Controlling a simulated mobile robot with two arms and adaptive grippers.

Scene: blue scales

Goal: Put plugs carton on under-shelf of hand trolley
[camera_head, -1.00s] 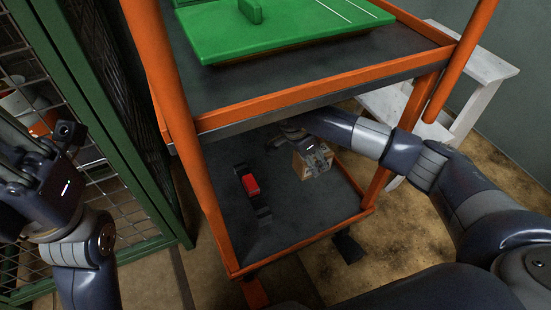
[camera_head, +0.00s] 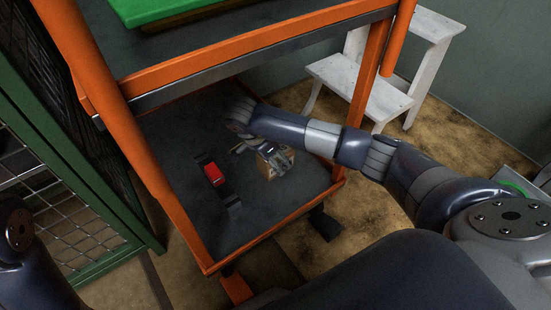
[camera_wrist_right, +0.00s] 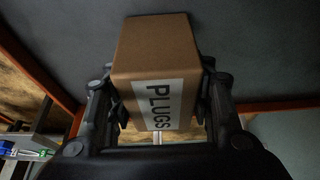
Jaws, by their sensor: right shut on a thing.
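The plugs carton (camera_head: 281,157) is a small brown box at the lower shelf (camera_head: 265,213) of the orange-framed hand trolley (camera_head: 142,150). In the right wrist view the carton (camera_wrist_right: 155,60) shows a white label reading PLUGS. My right gripper (camera_wrist_right: 160,105) has one finger on each side of the carton and is shut on it. In the head view the right gripper (camera_head: 262,150) reaches in under the upper deck. The carton's far end meets the dark shelf surface or is very close to it; I cannot tell which. Only part of my left arm shows, without its gripper.
A red and black item (camera_head: 214,174) lies on the lower shelf, left of the carton. A green tray (camera_head: 160,8) is on the upper deck. A green mesh cage (camera_head: 85,215) stands at left, a white step stool (camera_head: 365,88) at right. Bare shelf lies around the carton.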

